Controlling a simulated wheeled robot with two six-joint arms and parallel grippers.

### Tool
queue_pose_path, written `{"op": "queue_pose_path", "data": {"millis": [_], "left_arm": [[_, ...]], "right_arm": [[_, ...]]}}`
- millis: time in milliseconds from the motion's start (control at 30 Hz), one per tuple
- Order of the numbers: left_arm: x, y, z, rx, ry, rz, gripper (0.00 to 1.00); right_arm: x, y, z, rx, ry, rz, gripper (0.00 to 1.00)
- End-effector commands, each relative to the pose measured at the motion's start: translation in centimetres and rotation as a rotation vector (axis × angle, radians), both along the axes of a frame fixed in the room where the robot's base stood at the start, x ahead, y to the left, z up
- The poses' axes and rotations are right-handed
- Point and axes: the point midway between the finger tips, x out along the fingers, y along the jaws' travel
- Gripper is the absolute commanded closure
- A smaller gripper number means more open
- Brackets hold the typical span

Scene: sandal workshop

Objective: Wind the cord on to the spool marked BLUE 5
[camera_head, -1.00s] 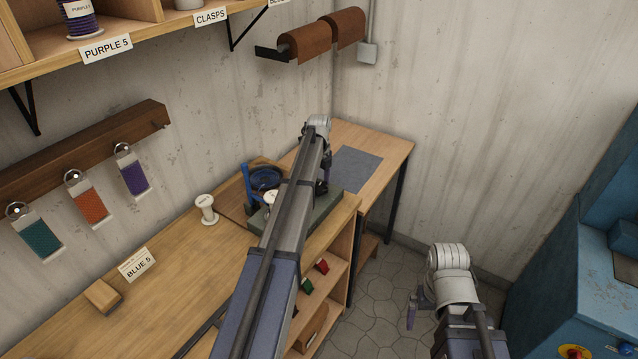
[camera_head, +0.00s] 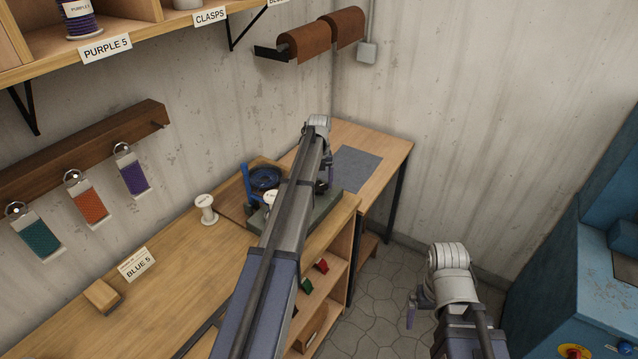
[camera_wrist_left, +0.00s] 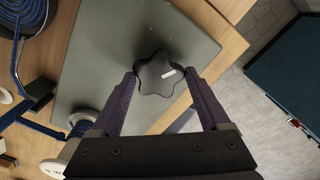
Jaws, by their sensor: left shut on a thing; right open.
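In the left wrist view my left gripper (camera_wrist_left: 160,85) is shut on a black star-shaped knob (camera_wrist_left: 158,72), one finger on each side, above a grey-green base plate (camera_wrist_left: 95,40). A white spool (camera_head: 269,197) sits at that plate, partly hidden by my left arm in the head view; its small lettering is unreadable. A blue cord coil (camera_head: 265,177) lies behind it, and in the left wrist view blue cord (camera_wrist_left: 45,129) runs towards a white flange (camera_wrist_left: 82,122). How much cord is on the spool is hidden. My right gripper (camera_head: 411,312) hangs open over the floor.
A second white spool (camera_head: 207,209) stands bare on the bench. A BLUE 5 card (camera_head: 138,265) and a wooden block (camera_head: 102,296) are nearer. Cord samples hang on a wall rail (camera_head: 75,160). A blue machine (camera_head: 590,275) stands at right. The floor between is clear.

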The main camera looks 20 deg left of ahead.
Motion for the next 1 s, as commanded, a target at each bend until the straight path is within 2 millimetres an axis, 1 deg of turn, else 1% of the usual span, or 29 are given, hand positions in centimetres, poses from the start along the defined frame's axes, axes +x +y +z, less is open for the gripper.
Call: {"op": "queue_pose_path", "data": {"millis": [200, 567, 600, 767, 800, 1000], "left_arm": [[-0.20, -0.05, -0.04, -0.001, 0.004, -0.029, 0.76], [-0.20, -0.04, -0.04, -0.001, 0.004, -0.031, 0.77], [-0.20, -0.04, -0.04, -0.001, 0.004, -0.031, 0.20], [-0.15, -0.03, -0.03, -0.001, 0.003, -0.031, 0.02], [-0.13, -0.02, -0.02, 0.000, 0.002, -0.031, 0.00], [-0.07, -0.01, 0.01, -0.001, 0.001, -0.030, 0.00]], "right_arm": [[0.00, 0.00, -0.04, 0.000, 0.000, 0.000, 0.00], [0.00, 0.00, -0.04, 0.000, 0.000, 0.000, 0.00], [0.00, 0.00, -0.04, 0.000, 0.000, 0.000, 0.00], [0.00, 0.00, -0.03, 0.000, 0.000, 0.000, 0.00], [0.00, 0.00, -0.02, 0.000, 0.000, 0.000, 0.00], [0.00, 0.00, 0.01, 0.000, 0.000, 0.000, 0.00]]}}
